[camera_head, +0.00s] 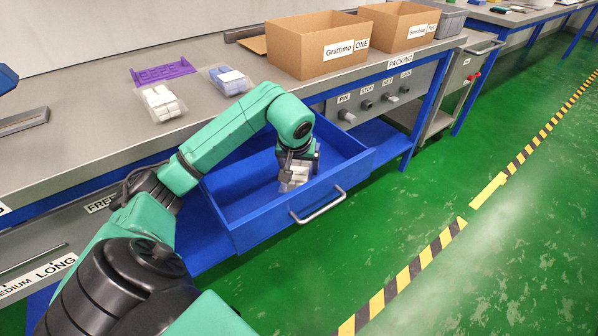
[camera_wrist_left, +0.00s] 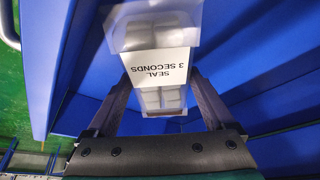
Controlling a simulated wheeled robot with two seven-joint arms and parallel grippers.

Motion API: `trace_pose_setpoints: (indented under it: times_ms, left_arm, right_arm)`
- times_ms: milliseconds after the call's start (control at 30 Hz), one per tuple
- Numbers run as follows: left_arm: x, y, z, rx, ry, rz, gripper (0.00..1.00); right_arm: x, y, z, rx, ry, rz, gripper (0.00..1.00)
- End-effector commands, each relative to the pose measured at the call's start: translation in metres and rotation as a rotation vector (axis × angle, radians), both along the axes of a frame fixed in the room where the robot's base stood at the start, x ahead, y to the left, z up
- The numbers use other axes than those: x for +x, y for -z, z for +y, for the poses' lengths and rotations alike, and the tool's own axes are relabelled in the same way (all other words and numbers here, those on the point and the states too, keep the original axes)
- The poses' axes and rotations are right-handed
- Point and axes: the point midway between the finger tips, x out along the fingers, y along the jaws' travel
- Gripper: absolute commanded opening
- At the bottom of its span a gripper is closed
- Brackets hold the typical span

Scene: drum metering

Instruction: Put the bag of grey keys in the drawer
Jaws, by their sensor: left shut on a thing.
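A clear bag of light grey keys (camera_head: 294,177) is held by my left gripper (camera_head: 297,165), inside the open blue drawer (camera_head: 262,232). In the left wrist view the bag (camera_wrist_left: 150,38) sits between the two fingers of the left gripper (camera_wrist_left: 162,82), with a white "SEAL 3 SECONDS" label and pale keys showing. Blue drawer walls (camera_wrist_left: 242,45) surround it there. I cannot tell whether the bag touches the drawer floor. My right gripper is not in view.
On the grey bench are a bag of white pieces (camera_head: 162,102), a bag with blue pieces (camera_head: 228,79) and a purple rack (camera_head: 163,71). Two cardboard boxes (camera_head: 310,48) stand behind. The green floor (camera_head: 400,220) in front of the drawer is clear.

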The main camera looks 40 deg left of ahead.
Motion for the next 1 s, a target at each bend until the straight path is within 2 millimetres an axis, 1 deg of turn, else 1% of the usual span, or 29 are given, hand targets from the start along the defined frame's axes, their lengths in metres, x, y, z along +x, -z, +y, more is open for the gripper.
trace_pose_setpoints:
  times_ms: [33, 67, 400, 433, 467, 667, 767, 867, 1000]
  left_arm:
    - [0.000, 0.010, 0.000, -0.002, 0.000, 0.001, 0.19]
    - [0.000, 0.012, 0.000, -0.001, 0.000, 0.000, 0.19]
    - [0.000, 0.015, 0.000, 0.001, 0.000, -0.003, 0.19]
    - [0.000, 0.014, 0.000, 0.001, 0.000, -0.002, 0.99]
    - [0.000, 0.014, 0.000, 0.001, 0.000, -0.002, 1.00]
    - [0.000, 0.014, 0.000, 0.000, 0.000, -0.001, 1.00]
    - [-0.001, 0.008, 0.000, 0.001, 0.000, -0.002, 1.00]
    - [-0.006, -0.010, -0.003, 0.004, 0.001, -0.006, 1.00]
    - [-0.019, -0.048, -0.010, 0.005, 0.001, -0.006, 1.00]
  right_arm:
    - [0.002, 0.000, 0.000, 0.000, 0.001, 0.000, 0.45]
    - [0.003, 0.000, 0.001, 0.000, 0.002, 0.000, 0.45]
    - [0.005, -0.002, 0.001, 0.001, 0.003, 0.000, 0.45]
    - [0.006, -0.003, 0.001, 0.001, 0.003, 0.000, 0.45]
    - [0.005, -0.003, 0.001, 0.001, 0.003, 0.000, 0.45]
    - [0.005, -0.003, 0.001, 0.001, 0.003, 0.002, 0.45]
    - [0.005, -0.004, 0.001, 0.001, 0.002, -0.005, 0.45]
    - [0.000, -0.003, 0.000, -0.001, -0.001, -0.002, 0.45]
    - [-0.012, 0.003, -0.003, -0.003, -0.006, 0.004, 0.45]
